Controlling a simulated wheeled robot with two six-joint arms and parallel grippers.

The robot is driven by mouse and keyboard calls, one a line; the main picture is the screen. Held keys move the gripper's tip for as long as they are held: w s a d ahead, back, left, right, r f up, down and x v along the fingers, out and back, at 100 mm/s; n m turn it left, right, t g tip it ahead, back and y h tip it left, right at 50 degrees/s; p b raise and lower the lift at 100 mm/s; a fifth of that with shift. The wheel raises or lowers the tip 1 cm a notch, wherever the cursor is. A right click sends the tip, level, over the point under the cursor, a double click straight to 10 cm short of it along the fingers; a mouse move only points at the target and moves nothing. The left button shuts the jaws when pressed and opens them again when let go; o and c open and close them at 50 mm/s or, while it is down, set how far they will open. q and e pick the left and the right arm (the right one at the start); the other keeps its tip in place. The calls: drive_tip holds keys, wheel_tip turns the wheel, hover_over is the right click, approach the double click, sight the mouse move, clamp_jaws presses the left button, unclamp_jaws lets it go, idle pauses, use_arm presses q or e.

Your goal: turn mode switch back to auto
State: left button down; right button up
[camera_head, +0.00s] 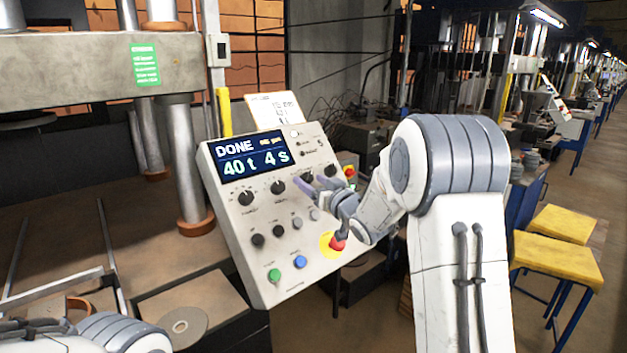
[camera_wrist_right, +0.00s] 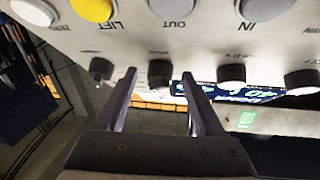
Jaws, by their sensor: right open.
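The control panel (camera_head: 225,220) is tilted toward me, with a lit display (camera_head: 250,155) reading DONE, 40 t, 4 s. A row of black rotary knobs runs below the display; two are the left knob (camera_head: 245,197) and the one beside it (camera_head: 278,187). Their labels are too small to read, so I cannot tell which is the mode switch. My right gripper (camera_head: 312,187) is at the right part of this row, covering part of it. In the wrist view my right gripper (camera_wrist_right: 158,82) is open, with a black knob (camera_wrist_right: 160,72) between its fingertips. My left gripper is out of view.
A red emergency stop (camera_head: 337,242) on yellow sits just below my right wrist. A green button (camera_head: 274,275) and blue button (camera_head: 300,262) are lower left. The press column (camera_head: 187,160) stands left of the panel. Yellow-topped stools (camera_head: 557,258) stand right.

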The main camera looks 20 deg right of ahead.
clamp_jaws()
drive_tip(key=shift+d, duration=0.1)
